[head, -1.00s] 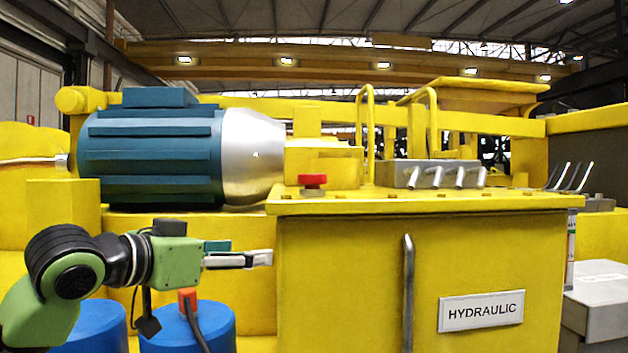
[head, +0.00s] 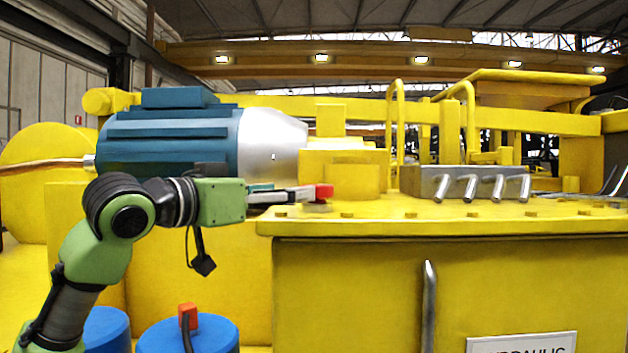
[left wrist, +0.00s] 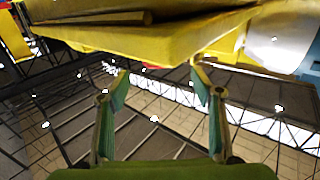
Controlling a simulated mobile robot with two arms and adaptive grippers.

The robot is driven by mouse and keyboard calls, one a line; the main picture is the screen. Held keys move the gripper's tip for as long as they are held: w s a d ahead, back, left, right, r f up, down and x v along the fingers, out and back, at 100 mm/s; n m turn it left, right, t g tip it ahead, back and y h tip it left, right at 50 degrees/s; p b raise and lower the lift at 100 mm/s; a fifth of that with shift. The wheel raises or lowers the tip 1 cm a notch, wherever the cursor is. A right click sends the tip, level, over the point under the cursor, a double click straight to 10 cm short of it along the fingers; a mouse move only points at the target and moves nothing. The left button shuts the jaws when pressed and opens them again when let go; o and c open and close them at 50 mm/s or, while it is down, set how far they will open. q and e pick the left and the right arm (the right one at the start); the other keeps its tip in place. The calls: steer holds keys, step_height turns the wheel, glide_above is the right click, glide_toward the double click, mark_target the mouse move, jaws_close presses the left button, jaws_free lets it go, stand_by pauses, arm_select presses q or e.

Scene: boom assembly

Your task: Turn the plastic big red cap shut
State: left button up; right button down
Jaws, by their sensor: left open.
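The big red cap (head: 323,191) sits on top of the yellow hydraulic tank (head: 350,221), near its left front edge. My left gripper (head: 311,193) reaches in level from the left, with its fingertips at the cap's left side. The fingers partly cover the cap, and I cannot tell whether they touch it. My right gripper is not in view.
A blue motor with a silver cone (head: 270,143) lies behind my left arm. A grey valve block (head: 468,184) with several levers stands right of the cap. Yellow handrails (head: 397,125) rise behind. Blue drums (head: 190,334) stand below. A vertical handle (head: 429,305) is on the tank front.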

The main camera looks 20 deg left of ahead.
mark_target(317, 191)
arm_select(q)
steer(key=p+x, duration=0.1)
steer(key=x, duration=0.4)
steer(key=shift+w+d+p, duration=0.1)
steer(key=shift+w+p, duration=0.05)
steer(key=shift+p, duration=0.2)
steer(key=p+x, duration=0.1)
steer(key=x, duration=0.3)
steer(key=shift+f+p, duration=0.15)
steer(key=shift+p, duration=0.2)
steer(key=shift+w+f, duration=0.1)
steer(key=shift+w, duration=0.05)
steer(key=shift+c, duration=0.4)
steer(key=c, duration=1)
steer(key=shift+m+g+h, duration=0.3)
steer(key=shift+m+h, duration=0.2)
steer(key=shift+h, duration=0.2)
steer(key=shift+c, duration=0.2)
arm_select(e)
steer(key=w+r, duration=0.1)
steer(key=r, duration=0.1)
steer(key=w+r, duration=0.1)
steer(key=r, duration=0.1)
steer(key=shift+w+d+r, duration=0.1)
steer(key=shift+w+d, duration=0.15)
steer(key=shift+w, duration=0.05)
